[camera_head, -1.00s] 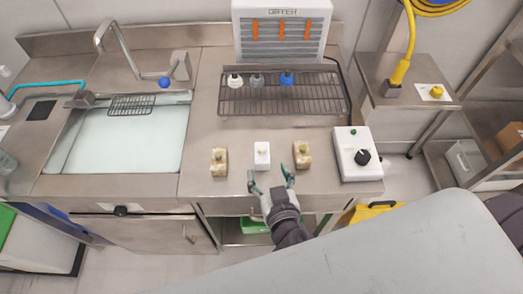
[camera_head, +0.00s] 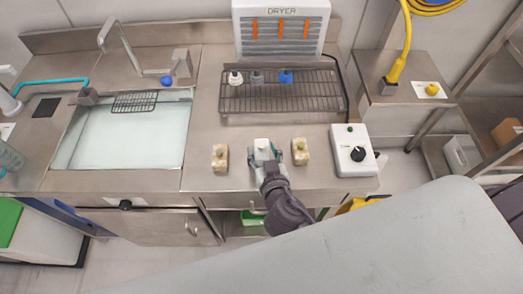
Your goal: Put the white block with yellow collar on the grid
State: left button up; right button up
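The white block (camera_head: 262,144) stands on the steel counter between two tan, stained blocks. It has a small knob on top; a yellow collar is too small to make out. My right gripper (camera_head: 265,156) reaches in from the front, its fingers on either side of the white block, spread wider than it and partly hiding its lower part. A dark wire grid (camera_head: 300,102) stands in front of the dryer and holds a white, a grey and a blue piece at its back left. Its right and front parts are bare. My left gripper is not in view.
One tan block (camera_head: 220,160) stands left of the gripper, the other tan block (camera_head: 300,156) close on its right. A white control box (camera_head: 352,138) with a black knob is further right. The sink (camera_head: 122,145), with a small rack (camera_head: 135,103) at its back edge, is left.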

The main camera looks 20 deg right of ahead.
grip_shut()
jog(key=shift+r+p, duration=0.5)
jog(key=shift+r, duration=0.15)
notch_tip(320, 180, up, 4)
jog(key=p, duration=0.2)
jog(key=shift+s+d+f+p, duration=0.1)
jog(key=shift+s+f+p, duration=0.1)
jog(key=shift+p, duration=0.2)
jog(key=s+d+r+p, duration=0.1)
jog(key=s+d+r, duration=0.35)
jog(key=s, duration=0.45)
notch_tip(320, 180, up, 4)
jog(key=r+b, duration=0.1)
jog(key=b, duration=0.5)
send_over(264, 156)
jog(key=w+d, duration=0.1)
jog(key=d, duration=0.5)
jog(key=shift+w+a+r+n+y, duration=0.2)
jog(key=shift+w+n+y, duration=0.15)
jog(key=shift+n+y, duration=0.2)
